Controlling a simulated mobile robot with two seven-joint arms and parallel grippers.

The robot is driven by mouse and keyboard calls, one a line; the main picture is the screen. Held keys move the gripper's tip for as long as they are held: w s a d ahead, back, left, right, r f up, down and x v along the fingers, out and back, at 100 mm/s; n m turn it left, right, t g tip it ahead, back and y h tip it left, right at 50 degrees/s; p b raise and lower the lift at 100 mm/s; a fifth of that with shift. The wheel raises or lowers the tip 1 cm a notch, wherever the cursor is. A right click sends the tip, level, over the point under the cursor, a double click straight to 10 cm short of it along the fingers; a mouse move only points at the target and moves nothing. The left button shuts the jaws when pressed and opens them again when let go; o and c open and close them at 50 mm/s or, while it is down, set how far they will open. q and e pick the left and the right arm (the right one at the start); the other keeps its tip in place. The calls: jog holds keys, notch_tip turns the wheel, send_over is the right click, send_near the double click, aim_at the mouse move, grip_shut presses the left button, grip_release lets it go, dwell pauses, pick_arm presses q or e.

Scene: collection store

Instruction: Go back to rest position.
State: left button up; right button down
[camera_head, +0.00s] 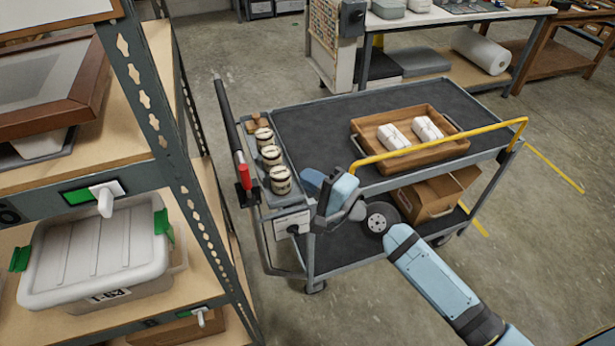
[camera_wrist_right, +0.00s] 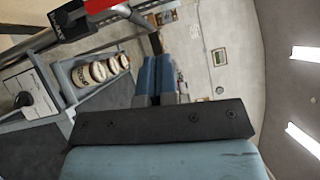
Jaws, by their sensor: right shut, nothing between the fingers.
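My right arm comes in from the lower right in the head view. Its gripper (camera_head: 312,179) is by the handle end of a grey cart (camera_head: 318,118), close to the cart's near corner and side caddy. In the right wrist view the two blue fingers (camera_wrist_right: 157,66) are together, with nothing visible between them. I cannot tell from the head view how far the gripper is above the cart. My left gripper is not in view.
Jars (camera_head: 280,180) stand in the cart's caddy near my gripper. A wooden tray (camera_head: 408,158) with two white bundles is on the cart top, beside a yellow rail (camera_head: 440,145). A cardboard box (camera_head: 425,198) sits below. Shelving (camera_head: 150,110) borders the left; floor at right is free.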

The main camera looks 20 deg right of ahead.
jog(key=s+d+f+n+g+h, duration=0.2)
jog(key=s+f+n+h, duration=0.2)
jog(key=s+f+n, duration=0.3)
jog(key=s+d+f+n+g+h+p, duration=0.1)
jog(key=s+d+f+n+g+h, duration=0.1)
jog(key=s+f+n, duration=0.6)
jog(key=s+f+h, duration=0.1)
jog(key=s+f, duration=0.5)
jog(key=f, duration=0.1)
jog(key=shift+h, duration=0.4)
